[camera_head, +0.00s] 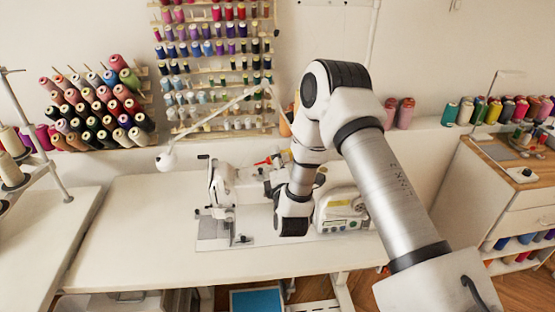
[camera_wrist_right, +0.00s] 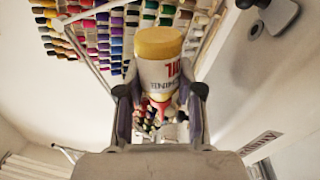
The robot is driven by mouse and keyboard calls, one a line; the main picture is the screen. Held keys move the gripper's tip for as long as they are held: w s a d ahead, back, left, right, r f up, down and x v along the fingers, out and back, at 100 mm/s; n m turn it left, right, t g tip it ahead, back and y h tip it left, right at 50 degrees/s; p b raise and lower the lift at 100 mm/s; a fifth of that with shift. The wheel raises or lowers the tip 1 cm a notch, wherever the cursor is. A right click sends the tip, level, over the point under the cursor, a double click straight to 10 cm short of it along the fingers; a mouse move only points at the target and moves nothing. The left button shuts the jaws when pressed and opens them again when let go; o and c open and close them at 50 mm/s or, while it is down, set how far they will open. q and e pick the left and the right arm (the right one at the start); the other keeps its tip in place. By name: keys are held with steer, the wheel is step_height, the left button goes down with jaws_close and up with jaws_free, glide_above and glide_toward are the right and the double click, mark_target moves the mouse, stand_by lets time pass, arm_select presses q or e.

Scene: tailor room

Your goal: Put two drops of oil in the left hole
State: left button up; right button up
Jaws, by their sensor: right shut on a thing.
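The oil bottle (camera_wrist_right: 157,72) has a white body with red lettering, a yellow base and a red nozzle. In the right wrist view it sits between the two fingers of my right gripper (camera_wrist_right: 160,98), which is shut on it. In the head view my right gripper (camera_head: 270,172) is over the white sewing machine (camera_head: 222,184), and a small red tip shows beside it. My arm covers the middle of the machine. The holes in the machine are too small or hidden to make out. My left gripper is not in view.
The machine stands on a white table (camera_head: 130,225). A thin white lamp arm (camera_head: 215,117) reaches over it. Thread racks (camera_head: 100,105) hang on the wall behind. A wooden cabinet (camera_head: 500,185) stands at the right. The table's left part is clear.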

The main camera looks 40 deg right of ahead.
steer(key=m+b, duration=0.1)
steer(key=f+m+b, duration=0.1)
steer(key=shift+m, duration=0.3)
steer(key=shift+d+m+h, duration=0.1)
steer(key=shift+m+h, duration=0.2)
steer(key=shift+m, duration=0.3)
steer(key=shift+r, duration=0.15)
steer(key=m, duration=0.1)
steer(key=m+b, duration=0.1)
steer(key=m, duration=0.1)
steer(key=r+m, duration=0.1)
steer(key=shift+w+a+m+g+h+b, duration=0.15)
steer(key=shift+a+m+g+h+b, duration=0.15)
steer(key=shift+a+r+m, duration=0.2)
steer(key=shift+r+m, duration=0.25)
steer(key=shift+m, duration=0.45)
steer(key=shift+d, duration=0.15)
